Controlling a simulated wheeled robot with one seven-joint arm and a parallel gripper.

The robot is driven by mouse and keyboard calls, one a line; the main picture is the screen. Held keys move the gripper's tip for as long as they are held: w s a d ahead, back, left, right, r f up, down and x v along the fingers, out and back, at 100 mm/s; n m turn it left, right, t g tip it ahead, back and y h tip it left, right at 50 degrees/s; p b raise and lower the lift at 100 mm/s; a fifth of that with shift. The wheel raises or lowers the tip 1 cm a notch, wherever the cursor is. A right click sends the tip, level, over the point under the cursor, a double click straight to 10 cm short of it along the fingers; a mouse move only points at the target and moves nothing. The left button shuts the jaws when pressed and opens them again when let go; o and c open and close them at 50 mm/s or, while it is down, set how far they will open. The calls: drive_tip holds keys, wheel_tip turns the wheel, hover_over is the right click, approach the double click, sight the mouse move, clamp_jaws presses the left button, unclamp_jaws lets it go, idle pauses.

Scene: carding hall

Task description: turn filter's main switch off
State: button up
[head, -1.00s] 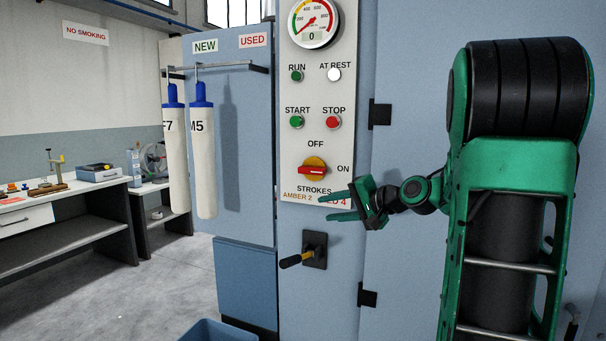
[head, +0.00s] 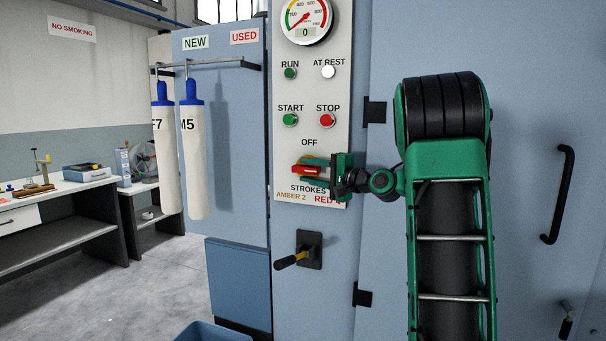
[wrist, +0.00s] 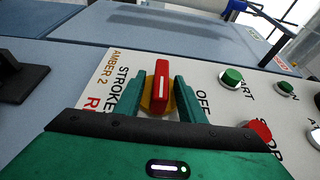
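The main switch (head: 305,171) is a red bar handle on a yellow disc, low on the pale control panel (head: 279,140). Its bar lies level across the panel, under the OFF label; my gripper covers the ON label. My green gripper (head: 302,168) reaches in from the right, with one finger above the bar and one below. In the wrist view the red handle (wrist: 161,88) stands between the two fingers (wrist: 165,84). The fingers are open, with a narrow gap showing on the side of the left finger; contact on the other side is unclear.
START (head: 290,119) and STOP (head: 327,119) buttons sit above the switch. A lever on a black plate (head: 311,243) sticks out below. Two white filter sleeves (head: 196,160) hang on a rail at left. A door handle (head: 560,195) is at right.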

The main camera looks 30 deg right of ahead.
drive_tip(key=shift+x, duration=1)
clamp_jaws()
